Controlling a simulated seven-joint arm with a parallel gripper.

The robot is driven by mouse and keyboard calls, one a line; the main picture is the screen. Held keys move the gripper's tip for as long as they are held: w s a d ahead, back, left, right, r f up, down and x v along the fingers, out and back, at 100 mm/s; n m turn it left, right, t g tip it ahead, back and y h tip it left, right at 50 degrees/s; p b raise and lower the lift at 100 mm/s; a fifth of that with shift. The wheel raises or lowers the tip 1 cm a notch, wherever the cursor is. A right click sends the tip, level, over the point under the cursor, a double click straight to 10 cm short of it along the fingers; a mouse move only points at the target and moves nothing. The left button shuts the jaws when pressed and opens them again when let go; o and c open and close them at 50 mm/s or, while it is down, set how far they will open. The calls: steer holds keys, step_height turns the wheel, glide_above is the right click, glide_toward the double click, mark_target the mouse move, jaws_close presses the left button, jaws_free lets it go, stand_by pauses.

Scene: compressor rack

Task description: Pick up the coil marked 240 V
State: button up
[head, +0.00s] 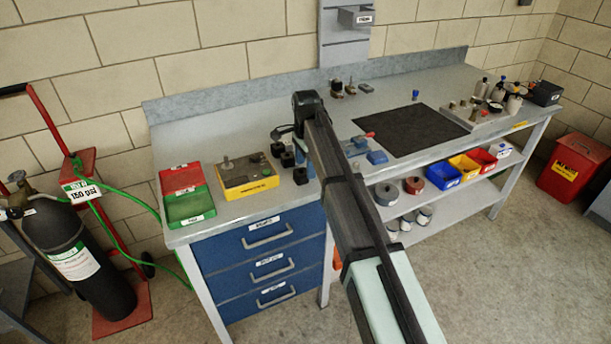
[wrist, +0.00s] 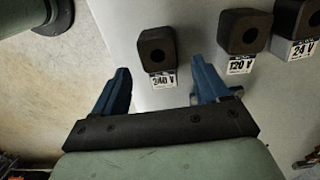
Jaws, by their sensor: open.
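The coil marked 240 V (wrist: 157,48) is a black block with a round hole in its top and a white label on its front. In the wrist view it stands on the grey bench just beyond my gripper (wrist: 162,78). My gripper's blue fingers are open and empty, spread to either side of the coil's label, with the coil ahead of the tips. The coil marked 120 V (wrist: 243,32) and the coil marked 24 V (wrist: 297,18) stand to its right. In the head view the black coils (head: 300,176) are by my arm, their labels unreadable; my gripper is mostly hidden.
Left of the coils are a yellow-based box (head: 248,187) and red and green trays (head: 190,211). A black mat (head: 410,130) lies to the right, with small blue parts (head: 377,157) before it. The bench's front edge is close to the coils.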

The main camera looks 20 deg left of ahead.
mark_target(305, 170)
step_height(305, 170, down, 3)
steer(key=shift+f, duration=0.15)
steer(key=c, duration=1.2)
